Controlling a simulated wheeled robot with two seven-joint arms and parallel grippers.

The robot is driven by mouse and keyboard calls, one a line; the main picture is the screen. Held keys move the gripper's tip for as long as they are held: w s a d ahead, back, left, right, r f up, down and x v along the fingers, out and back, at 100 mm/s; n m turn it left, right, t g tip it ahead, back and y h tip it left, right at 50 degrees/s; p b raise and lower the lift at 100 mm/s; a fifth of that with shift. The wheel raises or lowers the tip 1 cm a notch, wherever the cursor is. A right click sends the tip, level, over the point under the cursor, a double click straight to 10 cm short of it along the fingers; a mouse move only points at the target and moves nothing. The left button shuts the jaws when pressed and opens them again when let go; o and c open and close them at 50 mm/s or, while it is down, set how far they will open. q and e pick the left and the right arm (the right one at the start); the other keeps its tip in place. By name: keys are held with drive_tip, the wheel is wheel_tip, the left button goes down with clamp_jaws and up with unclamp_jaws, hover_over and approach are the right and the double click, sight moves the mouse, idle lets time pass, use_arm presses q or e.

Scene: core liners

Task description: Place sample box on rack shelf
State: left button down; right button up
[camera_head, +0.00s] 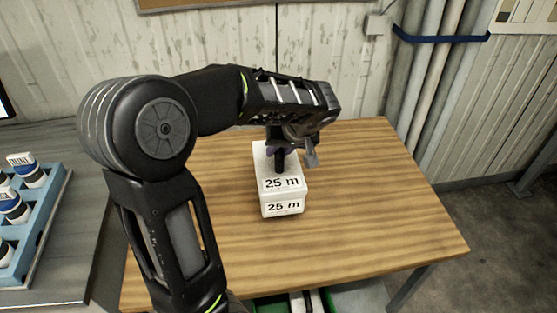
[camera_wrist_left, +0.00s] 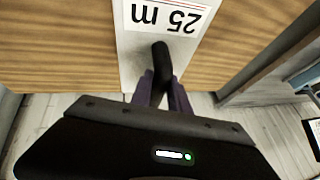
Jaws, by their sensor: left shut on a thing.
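The sample box (camera_head: 281,185) is white, with "25 m" printed on its top and its front side, and is at the middle of the wooden table (camera_head: 370,200). It also shows at the top of the left wrist view (camera_wrist_left: 165,35). My left gripper (camera_head: 283,155) reaches down over the back part of the box. Its purple fingers (camera_wrist_left: 165,92) are shut at a dark upright piece, which looks like a handle on the box top. The box looks upright; I cannot tell whether it rests on the table or is slightly raised. My right gripper and a rack shelf are not clearly seen.
A blue tray (camera_head: 42,225) with several white-and-dark containers stands on a grey bench (camera_head: 75,150) at the left. Grey pipes (camera_head: 440,70) run down the wall behind the table's right. Table space right of the box is clear. Green items (camera_head: 270,305) show below the front edge.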

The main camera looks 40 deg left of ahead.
use_arm(q)
drive_tip(key=shift+f, duration=1.8)
drive_tip(key=shift+f, duration=0.15)
drive_tip(key=c, duration=1.3)
unclamp_jaws()
drive_tip(key=shift+o, duration=0.2)
drive_tip(key=shift+r, duration=0.25)
drive_tip(key=v, duration=1.2)
drive_tip(key=shift+b, duration=0.4)
drive_tip(key=shift+o, duration=0.4)
drive_tip(key=shift+f, duration=0.15)
